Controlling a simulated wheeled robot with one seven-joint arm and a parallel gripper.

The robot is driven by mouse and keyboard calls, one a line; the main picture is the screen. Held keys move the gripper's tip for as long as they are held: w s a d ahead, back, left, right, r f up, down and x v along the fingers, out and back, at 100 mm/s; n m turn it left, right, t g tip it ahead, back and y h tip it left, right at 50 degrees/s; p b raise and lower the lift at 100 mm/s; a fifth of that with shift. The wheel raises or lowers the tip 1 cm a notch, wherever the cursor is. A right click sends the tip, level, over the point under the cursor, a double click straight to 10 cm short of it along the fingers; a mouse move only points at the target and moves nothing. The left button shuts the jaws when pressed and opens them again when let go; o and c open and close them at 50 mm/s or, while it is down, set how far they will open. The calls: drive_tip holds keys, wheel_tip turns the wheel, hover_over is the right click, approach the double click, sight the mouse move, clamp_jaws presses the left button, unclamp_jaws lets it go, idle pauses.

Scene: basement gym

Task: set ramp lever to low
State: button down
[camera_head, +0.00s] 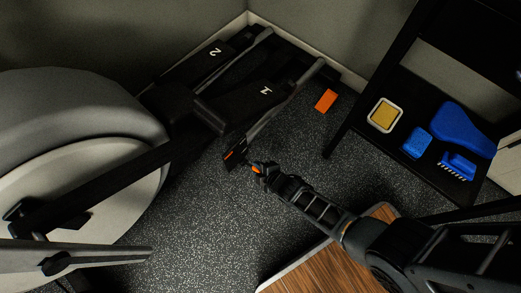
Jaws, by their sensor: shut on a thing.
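A small dark piece with an orange stripe (233,150), which looks like the ramp lever, sits at the near end of the machine's rails. My gripper (255,167) reaches in from the lower right, with its tips at this piece. It is shut on what appears to be the lever. The tips are small and dark here, so the lever's exact setting and any low mark cannot be read.
An orange block (326,100) lies on the speckled floor by the wall. A black shelf at the right holds a framed yellow pad (384,115), several blue items (463,130) and a brush (457,167). Speckled floor (215,230) below my gripper is clear.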

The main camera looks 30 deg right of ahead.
sight(252, 167)
drive_tip(key=shift+w+a+r+g+p, duration=0.15)
drive_tip(key=shift+w+r+g+p, duration=0.3)
drive_tip(key=shift+g+p, duration=0.3)
drive_tip(key=shift+w+a+r+g+h+p, duration=0.15)
drive_tip(key=shift+w+r+g+h+p, duration=0.35)
drive_tip(key=shift+g+p, duration=0.4)
drive_tip(key=shift+w+a+r+g+h+p, duration=0.2)
drive_tip(key=shift+w+r+g, duration=0.1)
drive_tip(key=shift+w+g, duration=0.4)
drive_tip(key=shift+w+a+r+g+h+p, duration=0.25)
drive_tip(key=shift+w+g, duration=0.2)
drive_tip(key=shift+g, duration=0.3)
drive_tip(key=shift+r, duration=0.1)
drive_tip(key=shift+d, duration=0.1)
drive_tip(key=c, duration=0.9)
unclamp_jaws()
drive_tip(key=p+v, duration=0.6)
drive_tip(key=v, duration=0.1)
drive_tip(key=shift+r, duration=0.4)
